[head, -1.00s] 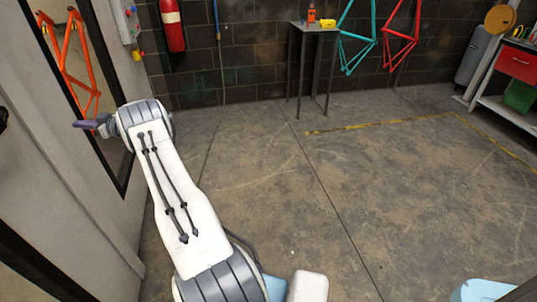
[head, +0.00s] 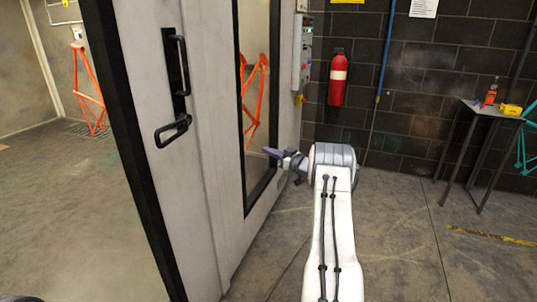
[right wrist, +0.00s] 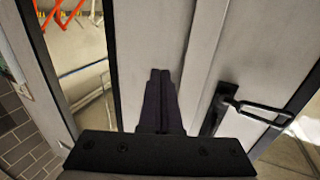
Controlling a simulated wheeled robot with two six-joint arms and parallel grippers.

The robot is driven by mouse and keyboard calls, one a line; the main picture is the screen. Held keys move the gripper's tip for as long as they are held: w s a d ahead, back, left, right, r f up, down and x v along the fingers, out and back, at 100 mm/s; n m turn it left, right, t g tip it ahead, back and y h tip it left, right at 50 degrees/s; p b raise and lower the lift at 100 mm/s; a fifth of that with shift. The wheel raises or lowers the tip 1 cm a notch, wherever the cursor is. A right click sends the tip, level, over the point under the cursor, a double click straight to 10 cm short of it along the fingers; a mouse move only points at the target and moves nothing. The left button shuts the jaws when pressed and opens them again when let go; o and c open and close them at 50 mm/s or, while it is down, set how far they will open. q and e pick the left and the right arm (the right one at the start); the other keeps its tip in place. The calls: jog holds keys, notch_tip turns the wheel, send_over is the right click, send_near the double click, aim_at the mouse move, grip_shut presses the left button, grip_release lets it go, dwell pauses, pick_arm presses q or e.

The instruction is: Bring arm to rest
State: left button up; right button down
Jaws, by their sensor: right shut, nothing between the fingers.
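My right arm reaches up from the bottom in the head view, and its gripper (head: 272,153) points left in front of the grey spraybooth door. The fingers are together and empty. In the right wrist view the dark closed fingers (right wrist: 160,85) point at the door's pale face (right wrist: 205,60), with the door window (right wrist: 85,70) to their left and a black handle (right wrist: 225,105) to their right. I cannot tell the exact gap to the door. My left gripper is not in view.
The head view shows the door handle (head: 179,100) and an orange frame (head: 90,100) inside the booth opening. Another orange frame shows through the window (head: 259,75). A control box (head: 302,50), fire extinguisher (head: 338,80) and small table (head: 490,110) stand beyond.

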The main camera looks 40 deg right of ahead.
jog(key=shift+s+d+r, duration=0.1)
jog(key=shift+s+d, duration=0.2)
jog(key=shift+s, duration=0.3)
jog(key=shift+s+d+f, duration=0.1)
jog(key=shift+s+d, duration=0.25)
jog(key=shift+s, duration=0.3)
jog(key=shift+s+d+r, duration=0.1)
jog(key=shift+s+d, duration=0.2)
jog(key=shift+s, duration=0.3)
